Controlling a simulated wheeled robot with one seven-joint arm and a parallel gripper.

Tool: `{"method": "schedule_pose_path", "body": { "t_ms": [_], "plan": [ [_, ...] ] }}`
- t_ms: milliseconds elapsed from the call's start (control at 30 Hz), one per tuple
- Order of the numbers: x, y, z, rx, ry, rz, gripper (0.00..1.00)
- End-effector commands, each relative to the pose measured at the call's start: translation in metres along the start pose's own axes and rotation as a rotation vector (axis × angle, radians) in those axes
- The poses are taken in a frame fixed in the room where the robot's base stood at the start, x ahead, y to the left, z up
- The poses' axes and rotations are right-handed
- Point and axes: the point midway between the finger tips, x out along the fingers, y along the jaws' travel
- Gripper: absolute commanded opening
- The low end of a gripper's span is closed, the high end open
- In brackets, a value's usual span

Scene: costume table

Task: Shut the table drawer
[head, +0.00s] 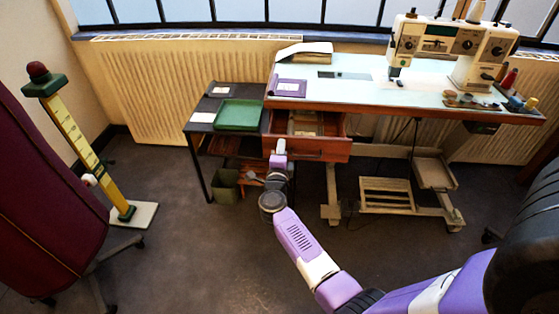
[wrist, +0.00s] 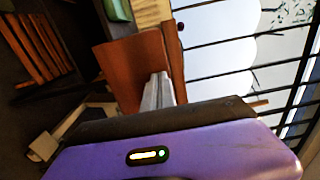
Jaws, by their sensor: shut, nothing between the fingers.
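The wooden table drawer (head: 325,149) is pulled out from under the left end of the sewing table (head: 345,90) in the head view. Its inside shows behind the front panel, with some pale items in it. My gripper (head: 280,147) is shut and empty, at the left part of the drawer front. In the wrist view the brown drawer front (wrist: 130,62) stands just beyond the grey fingers (wrist: 158,90). I cannot tell whether the fingertips touch it.
A dark side table (head: 202,118) with a green tray (head: 239,115) stands left of the drawer. A green bin (head: 225,187) is below it. A sewing machine (head: 440,45) stands on the table's right. The floor in front (head: 190,250) is clear.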

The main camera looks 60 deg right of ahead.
Motion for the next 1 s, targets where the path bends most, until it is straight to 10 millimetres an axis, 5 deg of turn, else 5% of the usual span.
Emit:
{"method": "schedule_pose_path", "body": {
  "t_ms": [200,500,733,1000],
  "plan": [
    [0.064,0.002,0.0,0.003,0.004,-0.003,0.0],
    [0.135,0.004,0.001,0.004,0.001,-0.002,0.0],
    [0.167,0.002,0.001,0.001,-0.001,-0.002,0.0],
    [0.181,0.0,0.0,0.0,-0.001,0.0,0.0]
  ]
}}
